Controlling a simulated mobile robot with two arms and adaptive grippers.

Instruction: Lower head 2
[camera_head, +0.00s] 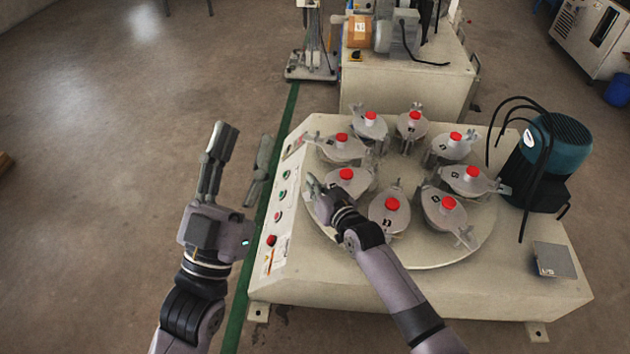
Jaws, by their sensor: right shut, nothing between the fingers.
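Several grey oval heads with red caps stand in a ring on a round plate on the machine; the numbers are too small to read surely, so I cannot tell which is head 2. One head (355,187) is at the left of the ring, just beyond my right gripper (311,181). That gripper is shut and empty, over the plate's left edge, with its wrist in front of part of the plate. I cannot tell whether it touches the head. My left gripper (244,133) is open and empty, over the floor left of the machine.
The machine's sloped left panel carries green and red buttons (283,193). A teal motor (556,145) with black hoses stands at the machine's right. Another machine (410,82) stands behind.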

